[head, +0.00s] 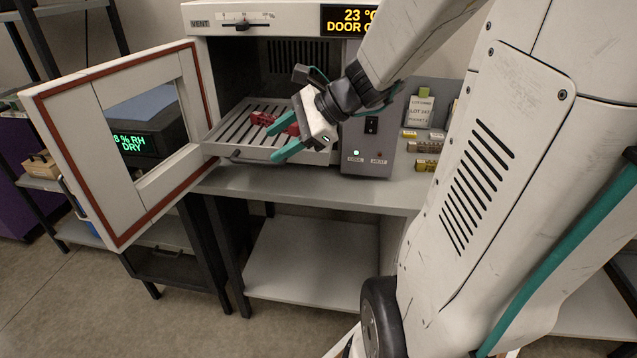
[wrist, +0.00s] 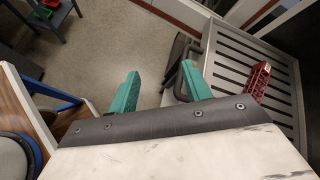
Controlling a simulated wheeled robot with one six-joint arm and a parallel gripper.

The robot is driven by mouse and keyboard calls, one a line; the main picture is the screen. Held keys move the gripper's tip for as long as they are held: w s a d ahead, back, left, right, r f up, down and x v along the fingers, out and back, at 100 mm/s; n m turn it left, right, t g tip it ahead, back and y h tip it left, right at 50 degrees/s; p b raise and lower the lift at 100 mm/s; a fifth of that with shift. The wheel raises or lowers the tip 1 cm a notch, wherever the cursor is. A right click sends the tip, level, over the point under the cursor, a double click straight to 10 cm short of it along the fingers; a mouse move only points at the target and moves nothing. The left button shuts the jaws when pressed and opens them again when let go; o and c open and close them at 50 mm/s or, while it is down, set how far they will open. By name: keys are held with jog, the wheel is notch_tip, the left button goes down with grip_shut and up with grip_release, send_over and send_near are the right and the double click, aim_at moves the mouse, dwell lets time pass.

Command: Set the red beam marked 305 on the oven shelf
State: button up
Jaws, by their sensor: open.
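A red lattice beam (head: 262,118) lies on the slatted oven shelf (head: 232,130), and my gripper partly hides it in the head view. Its marking is too small to read. In the wrist view the beam (wrist: 260,82) rests on the slats of the shelf (wrist: 232,55), right of both fingers and apart from them. My gripper (head: 283,138) is open, with teal fingers, at the front of the shelf.
The oven door (head: 55,110) stands wide open to the left. The oven's display (head: 350,20) reads 23 °C and that the door is open. A dark handle (wrist: 178,72) projects at the shelf's front.

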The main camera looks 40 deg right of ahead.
jog(key=s+a+n+g+h, duration=0.1)
jog(key=s+a+n+g, duration=0.4)
jog(key=s+a+n, duration=0.45)
jog(key=s+d+n+g+h, duration=0.1)
jog(key=s+d+n+h, duration=0.1)
jog(key=s+n+h, duration=0.4)
jog(key=s+n, duration=0.3)
jog(key=n, duration=0.3)
jog(key=shift+s, duration=0.15)
